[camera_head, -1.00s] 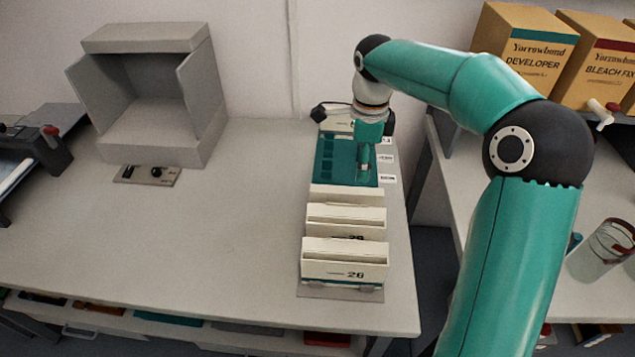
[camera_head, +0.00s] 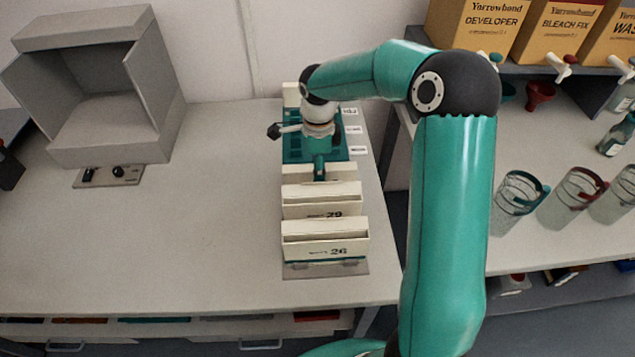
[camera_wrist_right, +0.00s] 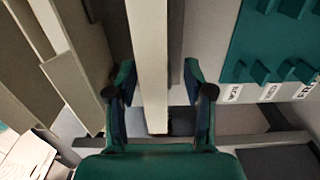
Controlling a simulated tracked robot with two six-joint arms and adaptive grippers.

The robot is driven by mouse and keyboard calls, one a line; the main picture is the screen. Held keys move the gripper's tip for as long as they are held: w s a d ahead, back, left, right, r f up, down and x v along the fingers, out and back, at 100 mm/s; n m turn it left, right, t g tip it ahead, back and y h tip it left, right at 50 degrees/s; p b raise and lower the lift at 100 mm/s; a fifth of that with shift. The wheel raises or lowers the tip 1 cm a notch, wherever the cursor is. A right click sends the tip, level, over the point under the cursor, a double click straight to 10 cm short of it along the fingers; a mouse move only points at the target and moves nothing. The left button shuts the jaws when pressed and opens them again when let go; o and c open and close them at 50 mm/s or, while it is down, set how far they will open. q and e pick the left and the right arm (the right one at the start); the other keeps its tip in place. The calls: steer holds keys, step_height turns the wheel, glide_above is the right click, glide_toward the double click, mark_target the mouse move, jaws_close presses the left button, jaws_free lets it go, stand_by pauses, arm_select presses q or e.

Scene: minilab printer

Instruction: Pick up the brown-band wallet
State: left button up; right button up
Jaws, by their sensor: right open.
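Several cream wallets stand upright in a row in a rack at the right end of the table in the head view. The front wallet (camera_head: 326,241) reads 26, with a teal strip low on it; the one behind (camera_head: 322,201) reads 29. I cannot make out a brown band on any of them. My right gripper (camera_head: 319,172) points down at the back of the row. In the right wrist view its open fingers (camera_wrist_right: 158,90) lie on either side of a cream wallet edge (camera_wrist_right: 149,45), with gaps on both sides. My left gripper is out of view.
A teal tray (camera_head: 292,149) with labels lies behind the row. A grey open booth (camera_head: 100,95) stands at the back left. Beakers (camera_head: 518,200) and yellow boxes (camera_head: 478,28) are on the right counter. The table's middle is clear.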

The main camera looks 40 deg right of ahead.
steer(key=f, duration=0.2)
steer(key=f+p, duration=0.1)
steer(key=f, duration=0.1)
steer(key=shift+s+f+p, duration=0.2)
steer(key=shift+f+p, duration=0.1)
steer(key=shift+f, duration=0.35)
steer(key=shift+r, duration=0.1)
jaws_close()
